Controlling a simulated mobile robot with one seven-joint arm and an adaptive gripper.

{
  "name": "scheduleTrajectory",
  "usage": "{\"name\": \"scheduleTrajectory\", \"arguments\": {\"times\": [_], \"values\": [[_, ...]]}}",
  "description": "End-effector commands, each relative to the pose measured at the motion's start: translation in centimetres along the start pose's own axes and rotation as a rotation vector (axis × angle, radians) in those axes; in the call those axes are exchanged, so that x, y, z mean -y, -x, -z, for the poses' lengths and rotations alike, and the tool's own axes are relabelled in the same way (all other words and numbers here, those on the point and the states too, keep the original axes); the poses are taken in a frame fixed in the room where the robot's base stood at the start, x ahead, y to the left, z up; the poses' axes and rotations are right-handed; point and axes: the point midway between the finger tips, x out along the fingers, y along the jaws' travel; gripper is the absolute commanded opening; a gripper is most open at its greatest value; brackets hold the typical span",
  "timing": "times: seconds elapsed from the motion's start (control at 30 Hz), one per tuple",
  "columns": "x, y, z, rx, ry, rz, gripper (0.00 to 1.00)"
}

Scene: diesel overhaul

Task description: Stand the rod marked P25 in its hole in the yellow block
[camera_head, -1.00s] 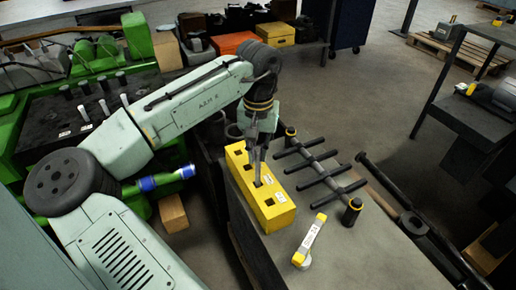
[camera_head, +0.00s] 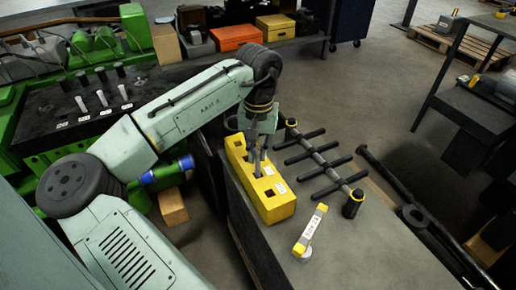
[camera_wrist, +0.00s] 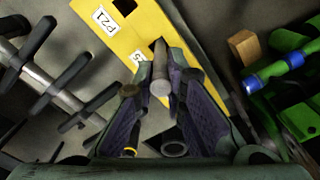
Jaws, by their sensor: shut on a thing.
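The yellow block (camera_head: 278,207) lies along the left edge of the grey bench. It has square holes in its top and small white labels. In the wrist view the block (camera_wrist: 139,24) shows a label reading P21 and part of a second label. My gripper (camera_head: 257,167) points down over the middle of the block. In the wrist view my gripper (camera_wrist: 160,100) is shut on a slim grey rod (camera_wrist: 160,76). The rod's far end meets the block beside the second label; I cannot tell whether it is inside a hole. No marking on the rod is readable.
A dark rack with several crossbars (camera_head: 322,162) stands right of the block. A yellow-ended gauge (camera_head: 310,231) lies at the bench front. Several pale rods (camera_head: 102,98) stand on the black-topped green machine. Bare bench (camera_head: 345,255) lies at front right.

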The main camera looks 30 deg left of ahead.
Motion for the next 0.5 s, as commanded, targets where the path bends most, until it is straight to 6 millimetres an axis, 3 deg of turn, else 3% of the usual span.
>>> {"name": "scheduleTrajectory", "arguments": {"times": [0.5], "values": [[0.0, -1.9, 0.0, 0.001, 0.000, 0.000, 0.00]]}}
